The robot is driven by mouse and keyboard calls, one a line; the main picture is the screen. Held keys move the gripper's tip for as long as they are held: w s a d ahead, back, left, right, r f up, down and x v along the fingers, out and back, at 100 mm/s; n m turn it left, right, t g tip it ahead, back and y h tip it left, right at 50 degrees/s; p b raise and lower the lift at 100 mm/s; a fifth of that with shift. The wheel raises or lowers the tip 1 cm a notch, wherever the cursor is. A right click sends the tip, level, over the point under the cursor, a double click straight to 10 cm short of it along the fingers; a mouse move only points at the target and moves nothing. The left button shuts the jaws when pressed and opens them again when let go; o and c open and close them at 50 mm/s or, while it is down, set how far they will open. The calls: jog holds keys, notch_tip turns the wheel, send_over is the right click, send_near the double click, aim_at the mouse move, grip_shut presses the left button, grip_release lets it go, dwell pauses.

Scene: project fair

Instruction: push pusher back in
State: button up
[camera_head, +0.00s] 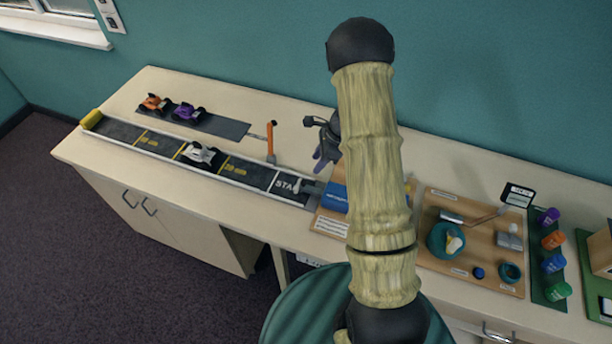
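The pusher (308,188) appears to be the small grey rod with a rounded end that sticks out over the START end of the dark track (250,172). It extends left from a blue launcher block (336,198), whose right side is hidden behind my arm. A white toy car (201,154) stands on the track, well left of the pusher. My gripper (322,160), dark with purplish fingers, is above and behind the pusher, apart from it as far as I see. My arm partly hides it, so its opening is unclear.
An orange upright post (270,138) stands behind the track, left of my gripper. Orange (153,103) and purple (188,112) cars sit on a dark strip. A wooden board (478,268) with tools and several colored jars are at right.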

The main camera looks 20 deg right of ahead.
aim_at(304, 182)
jog(key=p+x, duration=0.2)
jog(key=x, duration=0.8)
grip_shut()
